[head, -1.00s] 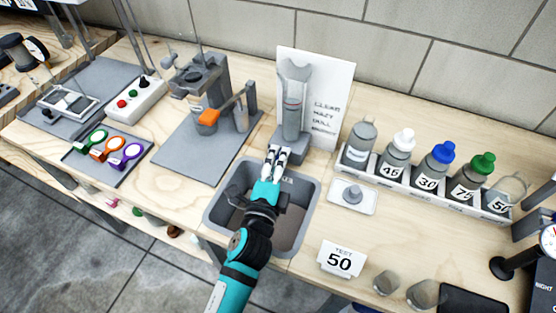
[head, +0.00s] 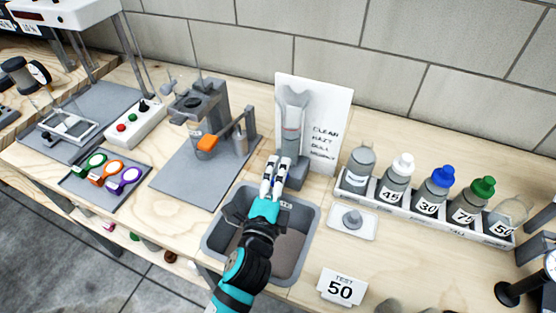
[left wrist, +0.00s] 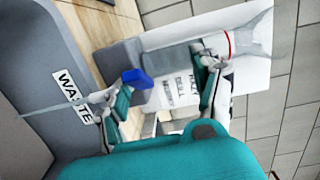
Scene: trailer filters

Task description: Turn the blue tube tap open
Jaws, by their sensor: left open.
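The blue tap (left wrist: 137,79) shows in the left wrist view as a small blue block beside the grey foot (left wrist: 118,62) of the tube stand. In the head view my gripper hides it. The clear tube (head: 292,125) stands upright before a white card, with a red ring around it. My left gripper (head: 277,163) is open and empty at the tube's foot, over the back edge of the sink. In the left wrist view the tap lies in the gap of the gripper (left wrist: 163,76), nearer the left finger; contact cannot be told. My right gripper is out of view.
The grey sink (head: 309,235) labelled WASTE lies under my left arm. The white card (head: 335,110) stands behind the tube.

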